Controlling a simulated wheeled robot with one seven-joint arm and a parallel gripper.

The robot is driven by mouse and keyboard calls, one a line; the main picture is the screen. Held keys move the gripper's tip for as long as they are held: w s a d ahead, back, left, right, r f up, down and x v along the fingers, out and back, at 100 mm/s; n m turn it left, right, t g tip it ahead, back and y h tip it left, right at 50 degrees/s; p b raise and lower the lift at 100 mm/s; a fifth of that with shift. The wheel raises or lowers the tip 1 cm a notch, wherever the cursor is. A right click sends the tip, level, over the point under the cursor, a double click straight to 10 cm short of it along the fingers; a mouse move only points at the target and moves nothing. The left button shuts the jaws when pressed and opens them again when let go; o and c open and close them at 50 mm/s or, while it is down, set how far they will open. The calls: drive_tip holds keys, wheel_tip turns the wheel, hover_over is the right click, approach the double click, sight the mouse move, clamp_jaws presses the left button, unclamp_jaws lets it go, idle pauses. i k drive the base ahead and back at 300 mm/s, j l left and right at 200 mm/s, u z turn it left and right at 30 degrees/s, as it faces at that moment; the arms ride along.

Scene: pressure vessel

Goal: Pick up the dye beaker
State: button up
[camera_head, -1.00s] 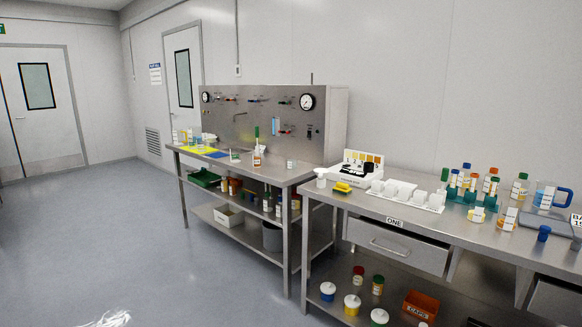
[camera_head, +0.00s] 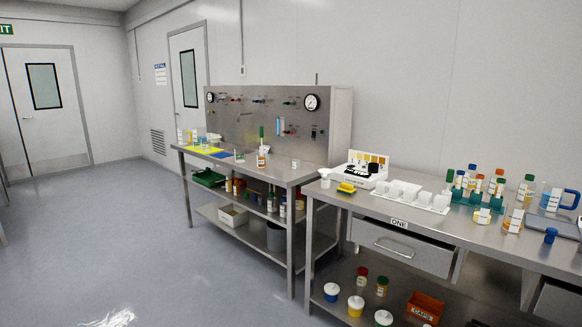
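Several small beakers and containers stand at the far left end of the steel bench with the gauge panel, around a yellow mat (camera_head: 205,149). They include a container with yellow liquid (camera_head: 194,137). On the nearer bench at right are small labelled beakers with yellow (camera_head: 482,215) and orange contents (camera_head: 513,223), and a larger blue-handled jug (camera_head: 557,199). I cannot tell from the labels which is the dye beaker; they are too small to read. My gripper is not in view.
The far bench (camera_head: 293,176) and near bench (camera_head: 372,205) stand along the wall with stocked lower shelves. The floor (camera_head: 160,235) at left is clear.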

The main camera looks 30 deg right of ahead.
sight(261, 161)
drive_tip(key=i+j, duration=0.1)
drive_tip(key=i, duration=1.3)
drive_tip(key=i+j, duration=0.1)
drive_tip(key=i, duration=1.35)
drive_tip(key=i+j+z, duration=0.15)
drive_tip(key=i+z, duration=0.25)
drive_tip(key=i, duration=0.15)
drive_tip(key=i+j+z, duration=0.4)
drive_tip(key=i, duration=0.15)
drive_tip(key=i+j+z, duration=0.45)
drive_tip(key=i+l, duration=0.4)
